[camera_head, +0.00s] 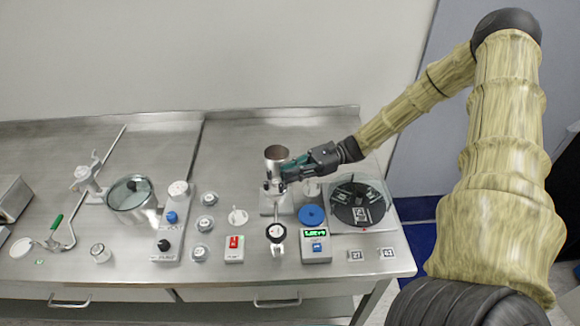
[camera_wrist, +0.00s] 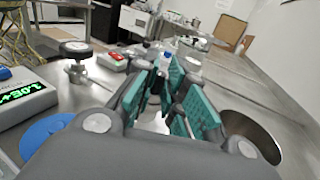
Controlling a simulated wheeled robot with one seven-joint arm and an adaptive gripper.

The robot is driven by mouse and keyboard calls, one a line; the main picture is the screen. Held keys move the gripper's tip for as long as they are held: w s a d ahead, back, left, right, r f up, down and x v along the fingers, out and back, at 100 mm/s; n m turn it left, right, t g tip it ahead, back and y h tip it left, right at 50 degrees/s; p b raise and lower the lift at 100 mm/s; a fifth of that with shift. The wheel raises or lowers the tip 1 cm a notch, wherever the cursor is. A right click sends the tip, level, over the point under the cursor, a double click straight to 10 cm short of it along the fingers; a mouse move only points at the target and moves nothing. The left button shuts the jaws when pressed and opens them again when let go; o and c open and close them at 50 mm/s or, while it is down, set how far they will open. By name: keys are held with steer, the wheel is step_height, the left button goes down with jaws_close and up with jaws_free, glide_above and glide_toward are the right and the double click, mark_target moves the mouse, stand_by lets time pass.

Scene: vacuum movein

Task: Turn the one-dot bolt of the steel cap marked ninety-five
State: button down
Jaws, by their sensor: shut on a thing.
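My gripper (camera_head: 280,182) reaches in from the right, just in front of an open-topped steel cylinder (camera_head: 276,153). The cylinder's rim also shows at the right of the wrist view (camera_wrist: 250,135). In the wrist view my gripper (camera_wrist: 168,85) has its teal-padded fingers close together, shut on a small part that they mostly hide. A steel fitting (camera_head: 268,187) shows beside the fingertips in the head view. I cannot make out a cap marked ninety-five or any bolt dots, so I cannot tell which bolt is at the fingers.
A round gauge (camera_head: 276,231) stands in front of the cylinder. A box with a green display (camera_head: 317,246) and a blue disc (camera_head: 311,215) are to its right, then a dark turntable (camera_head: 357,203). A red-switch box (camera_head: 234,249) is left. A lidded pot (camera_head: 133,197) stands farther left.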

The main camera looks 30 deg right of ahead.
steer(key=shift+s+r+m+t+p, duration=0.15)
steer(key=shift+m+t+p, duration=0.25)
steer(key=shift+m+t, duration=0.4)
steer(key=shift+t+h, duration=0.3)
steer(key=shift+t, duration=0.2)
steer(key=c, duration=1.5)
jaws_free()
steer(key=shift+r, duration=4.85)
